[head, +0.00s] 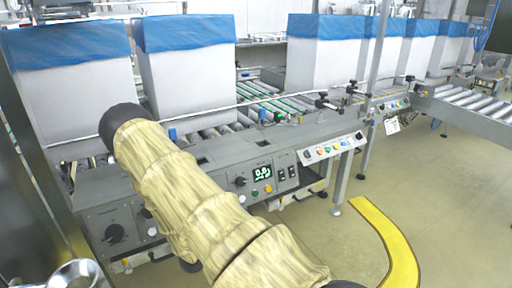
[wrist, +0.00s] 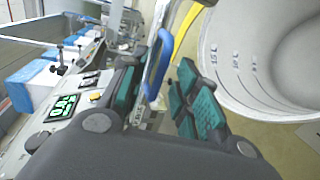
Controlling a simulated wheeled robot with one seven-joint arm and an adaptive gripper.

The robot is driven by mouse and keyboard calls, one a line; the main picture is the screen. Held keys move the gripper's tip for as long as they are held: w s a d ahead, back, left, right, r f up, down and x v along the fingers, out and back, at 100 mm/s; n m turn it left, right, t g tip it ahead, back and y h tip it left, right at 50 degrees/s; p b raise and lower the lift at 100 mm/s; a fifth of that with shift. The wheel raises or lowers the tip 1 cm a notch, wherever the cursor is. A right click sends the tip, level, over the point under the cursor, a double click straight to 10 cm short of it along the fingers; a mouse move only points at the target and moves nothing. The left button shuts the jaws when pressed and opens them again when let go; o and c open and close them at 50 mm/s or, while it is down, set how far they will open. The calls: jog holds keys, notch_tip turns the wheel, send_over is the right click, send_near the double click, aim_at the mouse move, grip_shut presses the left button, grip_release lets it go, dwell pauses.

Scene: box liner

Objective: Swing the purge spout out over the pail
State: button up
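My gripper (wrist: 157,85) has its two teal-padded fingers apart in the wrist view. A blue loop-shaped handle (wrist: 163,66) shows in the gap between them. The fingers do not look closed on it, and I cannot tell whether either touches it. A pale pail (wrist: 222,72) with graduation marks is at the right of the wrist view, close beside the right finger, its hollow inside showing. I cannot make out the purge spout for certain; the blue handle may belong to it. My gripper is out of the head view.
A grey control panel with a green display (head: 262,173) stands by the roller conveyor (head: 205,138). White boxes with blue liners (head: 185,75) stand along it. A shiny metal part (head: 75,274) is at lower left. A yellow floor stripe (head: 385,235) curves across open floor.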

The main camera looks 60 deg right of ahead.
jog(key=v, duration=1)
jog(key=shift+a, duration=0.2)
